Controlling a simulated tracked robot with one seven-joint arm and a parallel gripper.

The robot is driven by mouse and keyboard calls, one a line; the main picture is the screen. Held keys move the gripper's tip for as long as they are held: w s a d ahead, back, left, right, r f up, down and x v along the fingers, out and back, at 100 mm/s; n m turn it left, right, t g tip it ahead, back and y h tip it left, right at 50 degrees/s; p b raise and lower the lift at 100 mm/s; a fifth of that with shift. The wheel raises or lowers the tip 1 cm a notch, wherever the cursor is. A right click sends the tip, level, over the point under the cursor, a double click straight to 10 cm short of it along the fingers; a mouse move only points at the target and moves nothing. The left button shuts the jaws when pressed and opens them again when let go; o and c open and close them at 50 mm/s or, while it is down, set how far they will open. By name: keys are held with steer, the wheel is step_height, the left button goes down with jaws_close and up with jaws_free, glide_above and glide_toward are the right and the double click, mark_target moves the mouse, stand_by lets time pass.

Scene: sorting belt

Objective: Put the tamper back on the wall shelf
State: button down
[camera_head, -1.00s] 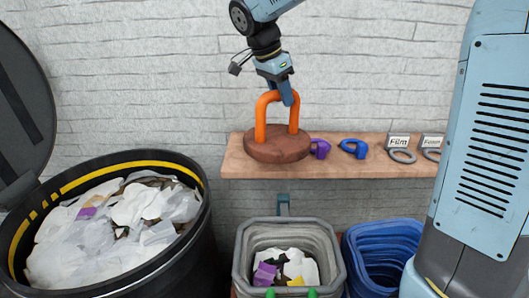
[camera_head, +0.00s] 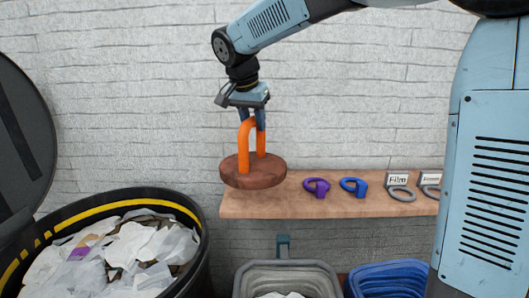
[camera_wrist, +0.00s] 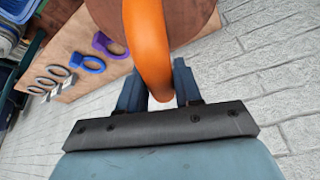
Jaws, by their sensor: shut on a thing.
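The tamper has a round brown base (camera_head: 253,174) and an orange looped handle (camera_head: 244,150). My gripper (camera_head: 253,118) is shut on the top of the handle from above and holds the tamper upright. The base appears over the left end of the wooden wall shelf (camera_head: 290,207); I cannot tell for sure whether it touches it. In the wrist view, the orange handle (camera_wrist: 147,45) passes between my fingers (camera_wrist: 160,95), with the brown base (camera_wrist: 197,20) behind it.
A purple ring tool (camera_head: 317,186) and a blue one (camera_head: 354,186) lie on the shelf, right of the tamper. Grey rings with labels (camera_head: 400,190) are farther right. Below are a black waste bin (camera_head: 185,215), a grey bin (camera_head: 287,266) and a blue bin (camera_head: 390,268).

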mark_target(261, 146)
steer(key=w+f, duration=0.1)
steer(key=w, duration=0.1)
steer(key=w+d+f, duration=0.1)
steer(key=w+f, duration=0.3)
steer(key=shift+w+d+f, duration=0.25)
steer(key=shift+w+d, duration=0.15)
steer(key=shift+w+d+f, duration=0.2)
steer(key=shift+w+f, duration=0.55)
steer(key=shift+f, duration=1.75)
steer(key=c, duration=0.8)
jaws_free()
steer(key=v, duration=1.2)
